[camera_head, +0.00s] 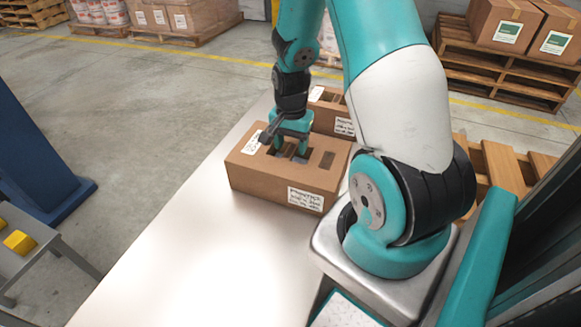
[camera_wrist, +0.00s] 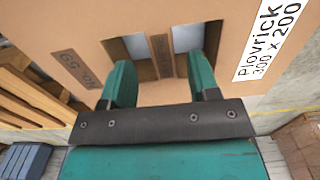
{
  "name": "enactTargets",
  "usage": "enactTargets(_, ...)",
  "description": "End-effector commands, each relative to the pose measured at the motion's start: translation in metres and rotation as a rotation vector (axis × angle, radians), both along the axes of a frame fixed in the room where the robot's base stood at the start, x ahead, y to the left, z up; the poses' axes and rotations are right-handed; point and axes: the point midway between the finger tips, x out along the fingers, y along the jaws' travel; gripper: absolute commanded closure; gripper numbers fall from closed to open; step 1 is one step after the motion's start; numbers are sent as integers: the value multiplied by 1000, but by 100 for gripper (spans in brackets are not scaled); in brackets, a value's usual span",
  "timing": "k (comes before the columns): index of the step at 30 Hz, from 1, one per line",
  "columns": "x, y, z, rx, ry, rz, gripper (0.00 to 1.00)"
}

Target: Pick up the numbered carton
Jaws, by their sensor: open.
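A brown carton (camera_head: 262,183) lies on the pale bench top, with white printed labels on its front and top and cut openings in its top. In the wrist view the carton (camera_wrist: 60,25) fills most of the picture, with a "Plovrick 300 x 200" label, a dark marked patch and two square openings split by a narrow strip. My gripper (camera_head: 292,150) is over the carton's top, pointing down. In the wrist view my open gripper (camera_wrist: 159,60) has one finger at each opening, either side of the strip. I cannot tell how deep the fingertips reach.
A second brown carton (camera_head: 325,118) stands just behind the first, partly hidden by my arm. The bench top (camera_head: 190,255) is bare to the front left. A blue post (camera_head: 35,150) and a grey stand with yellow blocks (camera_head: 18,241) are at left. Loaded pallets stand at the back.

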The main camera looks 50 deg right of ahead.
Motion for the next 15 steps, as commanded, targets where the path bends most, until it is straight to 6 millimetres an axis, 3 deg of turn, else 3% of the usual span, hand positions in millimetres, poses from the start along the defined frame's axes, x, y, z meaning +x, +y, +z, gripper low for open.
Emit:
enactTargets(9,3,-1,-45,2,4,0,45)
enactTargets(15,4,-1,-51,1,0,0,45)
